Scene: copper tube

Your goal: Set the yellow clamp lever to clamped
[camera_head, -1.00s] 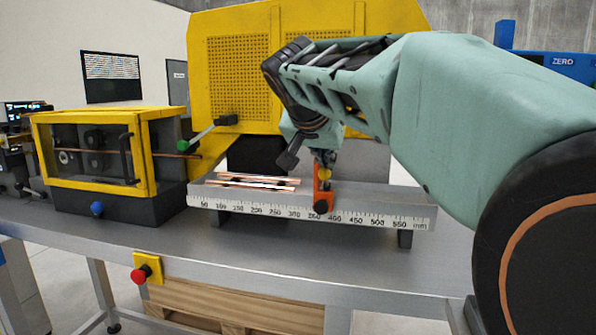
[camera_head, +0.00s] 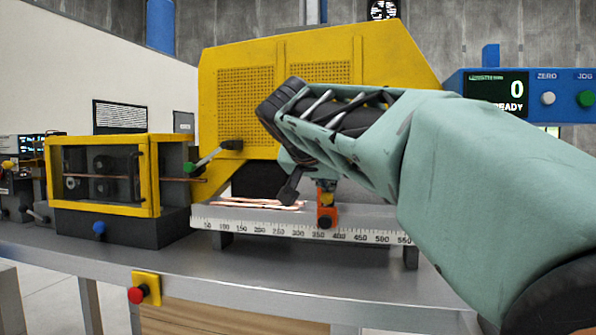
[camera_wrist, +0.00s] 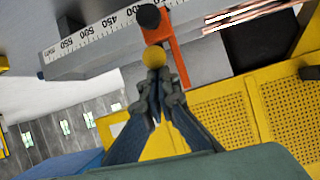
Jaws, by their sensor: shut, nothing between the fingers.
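The yellow clamp lever shows as a round yellow knob (camera_wrist: 154,57) at the top of the wrist view, on an orange stop (camera_wrist: 172,58) with a black knob. In the head view the orange stop (camera_head: 327,214) stands on the measuring rail, with the yellow lever (camera_head: 326,186) just under my arm. My gripper (camera_wrist: 155,72) is shut and empty. Its fingertips are right at the yellow knob in the wrist view; I cannot tell whether they touch it. In the head view my wrist largely hides the fingers.
Copper tubes (camera_head: 255,203) lie on the rail (camera_head: 370,215) left of the stop. A yellow-framed machine (camera_head: 105,185) with a green-tipped lever (camera_head: 205,160) stands further left. The yellow perforated guard (camera_head: 235,95) rises behind. A blue display box (camera_head: 540,92) is at right.

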